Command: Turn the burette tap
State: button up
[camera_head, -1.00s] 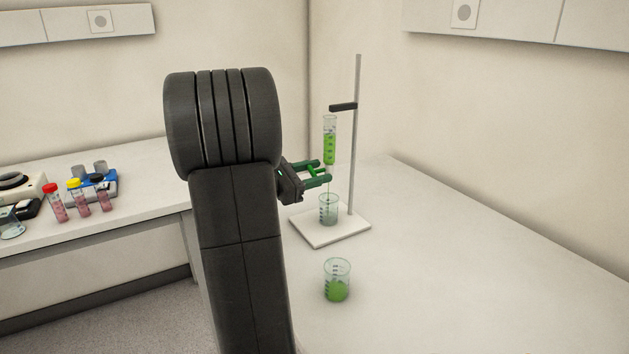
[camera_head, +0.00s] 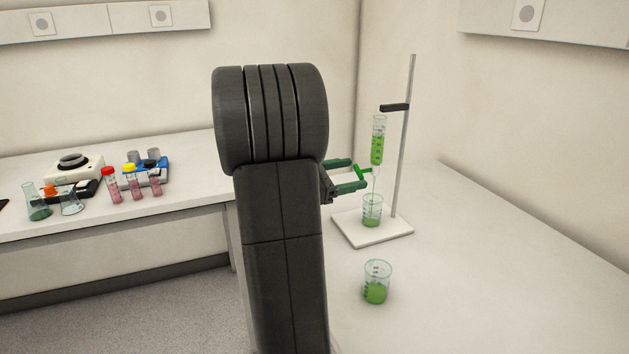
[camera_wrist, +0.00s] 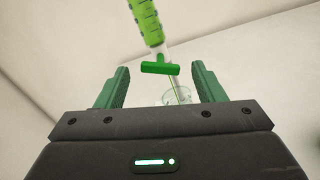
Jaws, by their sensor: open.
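The burette (camera_head: 377,145), a clear tube holding green liquid, hangs upright from a clamp (camera_head: 395,107) on the stand rod (camera_head: 404,150). Its green tap (camera_head: 362,173) sits low on the tube. In the wrist view the tap handle (camera_wrist: 160,68) lies crosswise, near level, between and just beyond the fingertips. My gripper (camera_head: 358,175) is open, left of the burette, with a green finger on each side of the handle and gaps to both. A beaker (camera_head: 372,212) with green liquid stands under the burette outlet on the white stand base (camera_head: 385,233). A thin stream line (camera_wrist: 175,88) shows below the tap.
Another beaker of green liquid (camera_head: 376,283) stands in front of the stand. The bench (camera_head: 480,260) is clear to the right. On the left bench are capped tubes (camera_head: 132,183), a blue rack (camera_head: 155,170), flasks (camera_head: 38,205) and a white device (camera_head: 75,168).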

jog(key=v, duration=1)
jog(key=shift+a, duration=0.2)
dwell(6.8)
